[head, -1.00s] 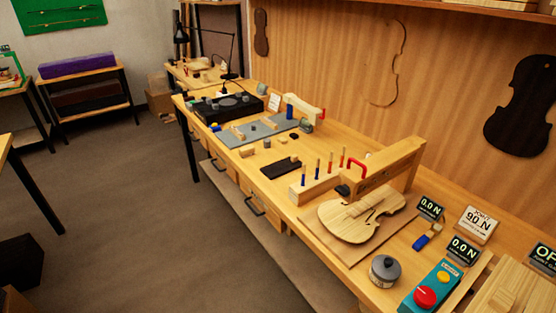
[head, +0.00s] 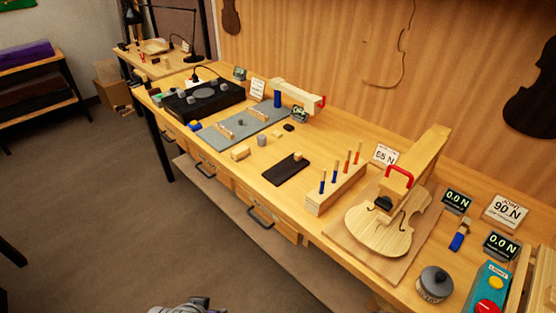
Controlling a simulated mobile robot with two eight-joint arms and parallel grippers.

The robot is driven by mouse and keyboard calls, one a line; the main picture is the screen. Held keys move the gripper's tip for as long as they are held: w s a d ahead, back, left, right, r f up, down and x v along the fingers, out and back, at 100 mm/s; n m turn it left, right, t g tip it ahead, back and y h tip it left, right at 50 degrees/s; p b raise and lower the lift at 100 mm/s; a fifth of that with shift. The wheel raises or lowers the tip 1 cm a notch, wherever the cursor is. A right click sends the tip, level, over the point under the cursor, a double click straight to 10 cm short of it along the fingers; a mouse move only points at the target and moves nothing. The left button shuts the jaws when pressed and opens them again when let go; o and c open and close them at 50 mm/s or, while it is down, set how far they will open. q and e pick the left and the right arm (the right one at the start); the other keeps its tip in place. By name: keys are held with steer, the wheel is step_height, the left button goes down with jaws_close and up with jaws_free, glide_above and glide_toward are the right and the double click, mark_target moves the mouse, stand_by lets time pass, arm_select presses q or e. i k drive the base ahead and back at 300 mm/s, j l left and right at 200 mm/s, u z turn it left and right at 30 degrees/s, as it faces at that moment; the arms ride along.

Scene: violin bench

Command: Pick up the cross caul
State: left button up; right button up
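Two pale wooden bars could be the cross caul, and I cannot tell which from this view. One thick wooden beam (head: 425,157) reaches over the violin body from the back, with a red handle (head: 399,171) and a dark pad near its front end. A smaller pale wooden bar (head: 296,93) with a red end stands beside a blue post farther back. The unvarnished violin body (head: 382,234) lies on a wooden board under the beam. Neither gripper can be made out; only a grey piece of mine shows at the bottom edge.
A block with several blue and orange-handled tools (head: 330,195) stands left of the violin. A dark mat (head: 284,170), a grey lidded pot (head: 434,284), force displays (head: 456,200) and a teal button box (head: 491,287) share the bench. The bench's middle front has bare wood.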

mark_target(285, 169)
steer(key=i+j, duration=0.2)
steer(key=j, duration=0.15)
steer(key=i+j+z, duration=0.1)
steer(key=i+j, duration=0.25)
steer(key=j, duration=0.3)
steer(key=i+j, duration=0.1)
steer(key=i, duration=0.2)
steer(key=i+z, duration=0.1)
steer(key=i, duration=0.25)
steer(key=j, duration=0.05)
